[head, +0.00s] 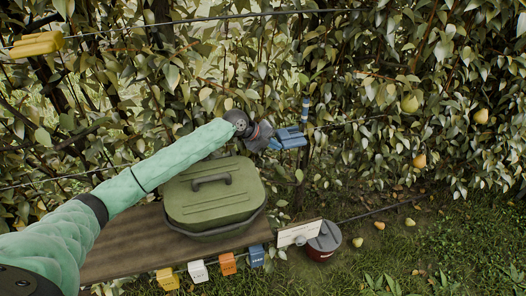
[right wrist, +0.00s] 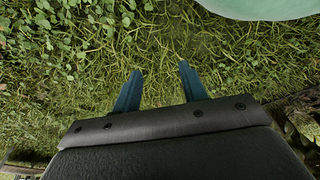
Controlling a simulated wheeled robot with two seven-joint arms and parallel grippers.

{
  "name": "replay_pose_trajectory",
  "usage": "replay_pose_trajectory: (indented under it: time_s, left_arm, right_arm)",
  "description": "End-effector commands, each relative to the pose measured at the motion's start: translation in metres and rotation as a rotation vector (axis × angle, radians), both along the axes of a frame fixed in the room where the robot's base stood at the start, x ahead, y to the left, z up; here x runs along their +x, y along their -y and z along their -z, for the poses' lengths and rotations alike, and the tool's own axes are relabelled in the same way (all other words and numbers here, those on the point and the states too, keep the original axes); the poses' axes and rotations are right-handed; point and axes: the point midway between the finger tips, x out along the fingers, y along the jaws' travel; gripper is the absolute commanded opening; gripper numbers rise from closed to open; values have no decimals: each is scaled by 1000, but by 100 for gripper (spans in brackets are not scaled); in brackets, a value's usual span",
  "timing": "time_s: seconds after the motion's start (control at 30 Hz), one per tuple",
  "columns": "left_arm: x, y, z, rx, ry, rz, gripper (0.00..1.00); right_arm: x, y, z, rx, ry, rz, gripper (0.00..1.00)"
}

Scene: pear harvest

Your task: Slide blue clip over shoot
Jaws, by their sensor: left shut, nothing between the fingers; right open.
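My left gripper (head: 290,138) reaches in from the left in the head view, its blue fingers shut and empty in front of the foliage. A small upright blue-and-white piece (head: 305,109) stands just above the fingertips among the leaves. It may be the blue clip on a shoot, but I cannot tell. Another blue piece (head: 257,256) hangs at the bench's front edge. The shoot itself is hard to pick out from the leaves. My right gripper (right wrist: 158,70) is open and empty over grass in the right wrist view, its two blue fingers spread apart.
A green lidded box (head: 212,203) sits on a wooden bench (head: 120,240). Yellow, white and orange pieces (head: 228,264) hang along its front. A grey-lidded red bucket (head: 322,242) stands on the grass. Pears (head: 419,160) hang at right. Yellow object (head: 37,45) at upper left.

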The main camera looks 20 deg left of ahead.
Motion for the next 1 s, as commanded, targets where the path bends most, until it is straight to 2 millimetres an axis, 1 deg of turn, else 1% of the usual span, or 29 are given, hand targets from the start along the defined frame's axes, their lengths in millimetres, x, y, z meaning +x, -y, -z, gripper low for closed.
replay_pose_trajectory:
  time_s: [0.03,0.2,0.4,0.8,1.0]
  left_arm:
    - [3,6,3,-2,1,1,0]
    - [14,22,2,-2,2,1,0]
    - [20,30,0,0,1,1,0]
    - [21,33,-2,-2,3,1,0]
    - [17,35,-2,-4,5,1,0]
  right_arm:
    - [3,-3,-3,3,-2,1,42]
    - [10,-10,-25,9,-16,6,42]
    - [13,-14,-40,13,-27,9,42]
    - [14,-14,-42,13,-28,9,42]
    - [14,-11,-41,9,-29,9,42]
